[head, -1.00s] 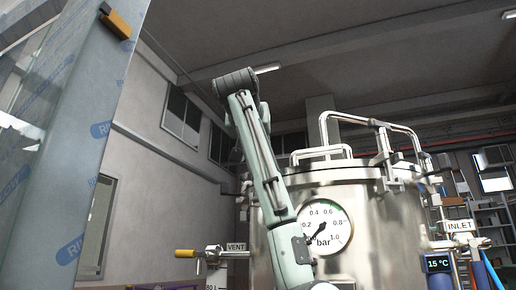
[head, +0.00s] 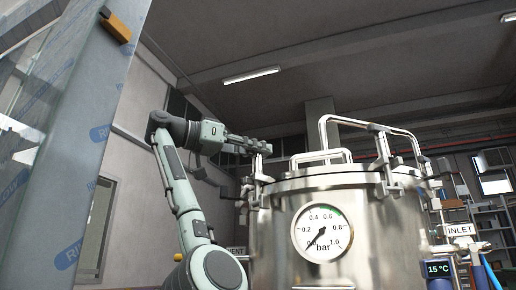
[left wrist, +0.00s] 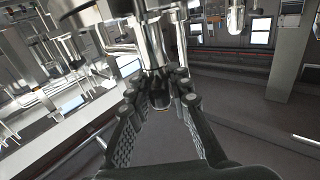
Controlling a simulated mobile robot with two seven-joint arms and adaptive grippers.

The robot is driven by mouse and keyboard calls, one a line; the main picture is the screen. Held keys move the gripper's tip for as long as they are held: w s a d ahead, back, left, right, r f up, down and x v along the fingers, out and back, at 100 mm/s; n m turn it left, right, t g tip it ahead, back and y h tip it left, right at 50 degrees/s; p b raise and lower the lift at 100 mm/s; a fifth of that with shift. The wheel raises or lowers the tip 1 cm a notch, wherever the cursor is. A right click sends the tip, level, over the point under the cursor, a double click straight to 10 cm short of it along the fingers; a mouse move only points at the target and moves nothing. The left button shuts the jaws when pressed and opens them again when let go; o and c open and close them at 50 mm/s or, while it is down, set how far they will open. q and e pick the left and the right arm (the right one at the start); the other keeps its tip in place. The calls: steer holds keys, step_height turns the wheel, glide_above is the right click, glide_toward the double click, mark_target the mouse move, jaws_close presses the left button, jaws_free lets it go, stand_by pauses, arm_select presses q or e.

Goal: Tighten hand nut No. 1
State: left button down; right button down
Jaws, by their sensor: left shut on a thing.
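The steel vessel (head: 350,225) stands at the centre right of the head view, with several clamp bolts around its lid (head: 330,181). My left arm reaches in from the left, and my left gripper (head: 266,147) is at the top of the clamp bolt (head: 262,166) on the lid's left edge. In the left wrist view the black fingers (left wrist: 163,92) are closed around the dark end piece, the hand nut (left wrist: 159,99), on a shiny metal post (left wrist: 152,50). No number is readable on the nut. My right gripper is not in view.
A front clamp (head: 381,150) and tubular handles (head: 345,121) rise from the lid. A pressure gauge (head: 322,231) faces front, its needle low. An INLET sign (head: 460,229) is at right. A film-wrapped panel (head: 85,120) stands at left.

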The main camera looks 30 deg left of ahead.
arm_select(q)
steer(key=shift+m+g+h, duration=1.9)
steer(key=shift+m+h, duration=0.1)
steer(key=shift+h, duration=0.5)
steer(key=c, duration=1.5)
jaws_free()
steer(key=shift+o, duration=0.2)
steer(key=v, duration=1.2)
steer(key=shift+w+a, duration=0.1)
